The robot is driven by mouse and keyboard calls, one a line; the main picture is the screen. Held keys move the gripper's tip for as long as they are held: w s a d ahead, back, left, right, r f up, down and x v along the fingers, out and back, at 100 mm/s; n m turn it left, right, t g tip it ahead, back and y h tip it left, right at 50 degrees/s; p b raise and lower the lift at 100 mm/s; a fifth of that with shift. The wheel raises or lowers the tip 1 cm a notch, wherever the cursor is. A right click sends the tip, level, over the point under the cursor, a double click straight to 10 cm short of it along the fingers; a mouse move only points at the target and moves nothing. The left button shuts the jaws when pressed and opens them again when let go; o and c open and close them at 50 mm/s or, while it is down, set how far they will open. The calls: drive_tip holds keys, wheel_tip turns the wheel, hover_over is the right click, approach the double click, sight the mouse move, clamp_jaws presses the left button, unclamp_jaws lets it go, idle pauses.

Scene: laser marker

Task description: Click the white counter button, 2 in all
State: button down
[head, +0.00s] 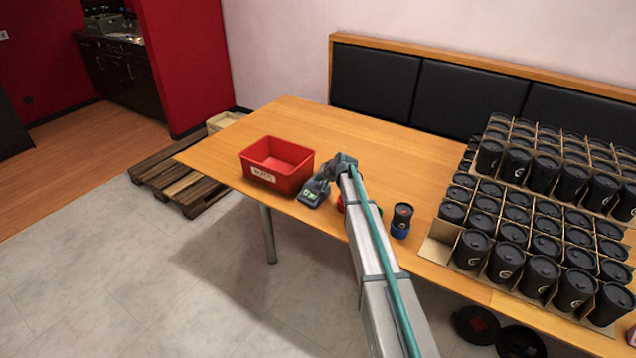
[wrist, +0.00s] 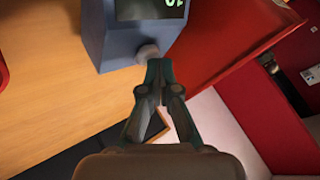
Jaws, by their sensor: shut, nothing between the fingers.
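The counter (head: 312,193) is a small blue-grey box with a lit green display. It stands near the front edge of the wooden table, to the right of the red bin. In the wrist view the counter (wrist: 112,38) fills the top, its display partly cut off and its digits not clearly readable. Its white button (wrist: 150,53) sticks out towards my gripper. My gripper (wrist: 162,66) is shut and empty, with its fingertips at the button. I cannot tell whether they touch or press it. In the head view my gripper (head: 327,178) is right beside the counter, and the button is hidden.
The red bin (head: 277,163) stands on the table (head: 291,117) just left of the counter. A dark cup with a blue base (head: 402,220) stands right of my arm. Cardboard trays (head: 437,249) of black cups fill the right side. The back middle of the table is clear.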

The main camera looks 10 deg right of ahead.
sight(319, 183)
drive_tip(key=shift+r, duration=0.1)
idle(0.3)
drive_tip(key=shift+r, duration=0.8)
drive_tip(key=shift+r+p, duration=0.9)
drive_tip(key=shift+r, duration=1.6)
